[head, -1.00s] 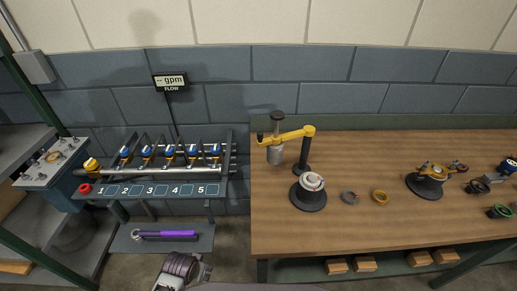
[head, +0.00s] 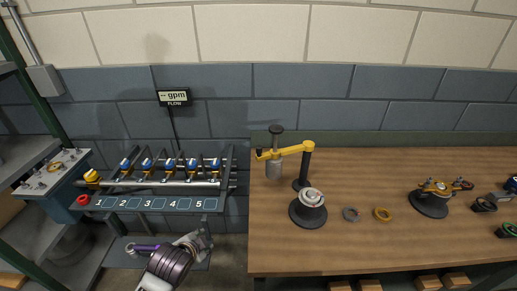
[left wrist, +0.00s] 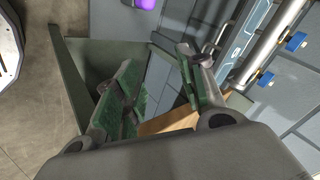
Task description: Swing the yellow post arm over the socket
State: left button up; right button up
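The yellow post arm (head: 287,152) extends left from the top of a black post (head: 304,168) on the wooden bench. A grey cylinder (head: 273,169) hangs under its free end, with a dark knob above. The socket (head: 311,197), a black cone-shaped base with a pale top, stands in front of the post; the yellow arm points away to its left. My left gripper (head: 205,238) is left of the bench, below the numbered rack, apart from the arm. In the left wrist view its green-padded fingers (left wrist: 158,62) are spread with nothing between them. My right gripper is out of view.
The bench's left front is clear.

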pick_arm(q)
jog(key=w+d+r+m+t, duration=0.3)
jog(key=w+r+m, duration=0.2)
jog(key=r+m, duration=0.1)
jog(key=m+t+h, duration=0.5)
jog(key=m+h, duration=0.1)
jog(key=m, duration=1.5)
send_near(258, 149)
jog(key=s+a+f, duration=0.2)
jog(key=a, duration=0.1)
jog(key=shift+s+d+r+m+h, duration=0.1)
jog(key=shift+d+r+m+h, duration=0.2)
jog(key=shift+m, duration=0.35)
jog(key=shift+s+d+r+m+h, duration=0.1)
jog(key=shift+d+r+m+h, duration=0.25)
jog(key=shift+m, duration=0.3)
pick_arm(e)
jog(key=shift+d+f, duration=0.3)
pick_arm(q)
jog(key=shift+w, duration=0.15)
jog(key=shift+p+x, duration=0.35)
jog(key=shift+x, duration=6.4)
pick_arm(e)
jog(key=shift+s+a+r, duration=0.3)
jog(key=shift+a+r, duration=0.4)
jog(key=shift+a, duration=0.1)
pick_arm(q)
jog(key=shift+w+r, duration=0.1)
jog(key=shift+r, duration=0.1)
